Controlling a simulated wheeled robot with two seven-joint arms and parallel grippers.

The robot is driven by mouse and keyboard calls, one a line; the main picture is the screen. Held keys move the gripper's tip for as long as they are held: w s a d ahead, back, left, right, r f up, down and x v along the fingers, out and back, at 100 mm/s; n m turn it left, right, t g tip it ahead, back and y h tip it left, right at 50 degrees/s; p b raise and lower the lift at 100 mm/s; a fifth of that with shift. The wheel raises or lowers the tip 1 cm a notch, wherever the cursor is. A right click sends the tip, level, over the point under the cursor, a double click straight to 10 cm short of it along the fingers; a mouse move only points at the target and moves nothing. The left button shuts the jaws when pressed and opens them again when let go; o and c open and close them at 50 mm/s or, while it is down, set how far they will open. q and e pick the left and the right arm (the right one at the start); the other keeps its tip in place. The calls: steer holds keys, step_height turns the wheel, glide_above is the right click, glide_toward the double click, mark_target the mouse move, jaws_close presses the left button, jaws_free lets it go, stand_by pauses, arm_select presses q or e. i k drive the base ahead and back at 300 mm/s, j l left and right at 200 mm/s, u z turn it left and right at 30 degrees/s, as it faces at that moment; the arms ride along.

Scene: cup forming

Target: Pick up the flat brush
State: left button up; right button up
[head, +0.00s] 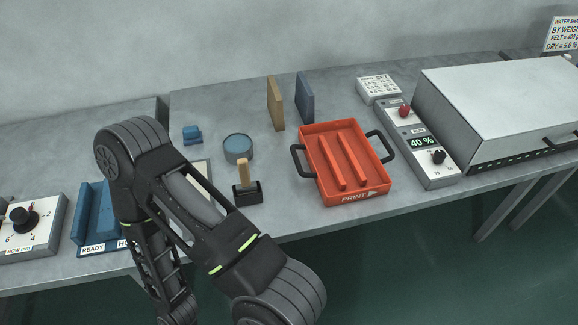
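What looks like the flat brush has a short tan wooden handle (243,172) that stands upright in a small black block or holder (247,193). It is near the front of the table, left of the orange tray. I cannot tell where the brush ends and the black part begins. One of my black arms crosses the left and lower middle of the head view, passing close in front of the brush. Neither of my grippers shows in the head view.
An orange tray (352,198) with black handles stands right of the brush. A round blue pot (238,148) and a small blue piece (193,135) lie behind it. Two upright boards, tan (275,103) and blue-grey (305,98), stand further back. A control box (424,150) is at right.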

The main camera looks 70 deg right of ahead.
mark_target(247, 187)
steer(key=k+l, duration=0.9)
steer(key=k, duration=0.1)
